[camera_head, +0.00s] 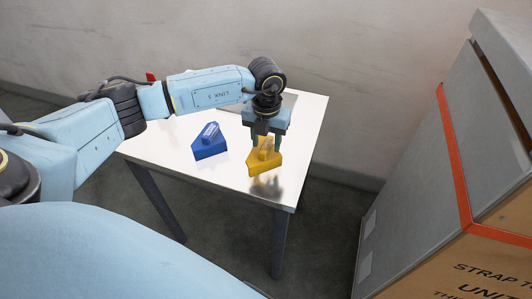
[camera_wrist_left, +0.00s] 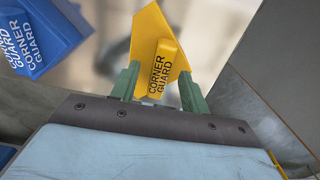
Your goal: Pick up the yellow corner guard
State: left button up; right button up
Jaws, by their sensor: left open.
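The yellow corner guard (camera_head: 265,160) lies on the white table near its front right corner. It has a raised rib with dark lettering, which shows in the left wrist view (camera_wrist_left: 161,65). My left gripper (camera_head: 264,146) points down right over it. In the left wrist view its two green fingers (camera_wrist_left: 157,82) are open, one on each side of the rib. I cannot tell whether they touch it. My right gripper is not in view.
A blue corner guard (camera_head: 210,146) lies on the table (camera_head: 240,185) to the left of the yellow one. A large grey and brown strapped box (camera_head: 415,175) stands to the right, past a gap of floor. A plain wall is behind the table.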

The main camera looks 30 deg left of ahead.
pick_arm(q)
jog(key=shift+c, duration=0.4)
grip_shut()
jog(key=shift+r, duration=0.15)
